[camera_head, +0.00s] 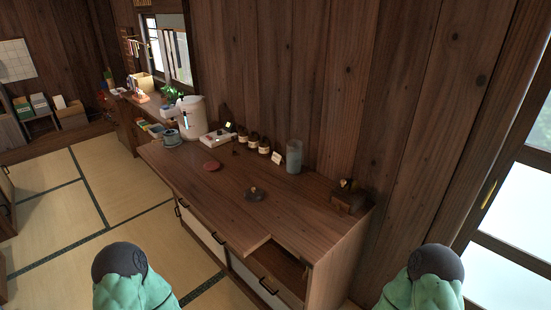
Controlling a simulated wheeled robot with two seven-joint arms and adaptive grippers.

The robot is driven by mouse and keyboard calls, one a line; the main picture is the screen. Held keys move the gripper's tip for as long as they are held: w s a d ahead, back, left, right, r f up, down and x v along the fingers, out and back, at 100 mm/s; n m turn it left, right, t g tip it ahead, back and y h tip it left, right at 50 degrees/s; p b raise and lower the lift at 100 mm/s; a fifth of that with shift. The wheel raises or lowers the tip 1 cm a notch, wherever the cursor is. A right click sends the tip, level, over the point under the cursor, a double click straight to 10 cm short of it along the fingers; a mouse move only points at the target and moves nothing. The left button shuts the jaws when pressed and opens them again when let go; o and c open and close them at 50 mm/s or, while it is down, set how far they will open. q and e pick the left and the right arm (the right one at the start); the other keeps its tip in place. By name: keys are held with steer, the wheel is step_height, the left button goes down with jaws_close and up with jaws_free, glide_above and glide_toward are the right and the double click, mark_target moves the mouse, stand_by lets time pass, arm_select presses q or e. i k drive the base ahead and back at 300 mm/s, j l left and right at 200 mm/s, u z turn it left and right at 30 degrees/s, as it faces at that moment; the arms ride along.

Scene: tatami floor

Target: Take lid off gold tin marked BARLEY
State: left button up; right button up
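I cannot make out a gold tin marked BARLEY or its lid in this view. On the wooden counter (228,201), several small dark jars with pale labels (252,142) stand in a row along the wall, and the writing on them is too small to read. A small yellowish thing (228,125) shows behind a white box (217,137). Parts of my two green arms show at the bottom edge, short of the counter. Neither of my grippers is in view.
A grey cylinder (294,157) and a pale card (276,158) stand near the wall. Tatami floor lies clear at left.

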mark_target(263, 140)
steer(key=i+j+z, duration=0.1)
steer(key=j, duration=0.25)
steer(key=i+j+z, duration=0.1)
steer(key=i+j, duration=0.15)
steer(key=i+j+z, duration=0.1)
steer(key=j, duration=0.35)
steer(key=i+j+z, duration=0.1)
steer(key=j, duration=0.25)
steer(key=i, duration=0.1)
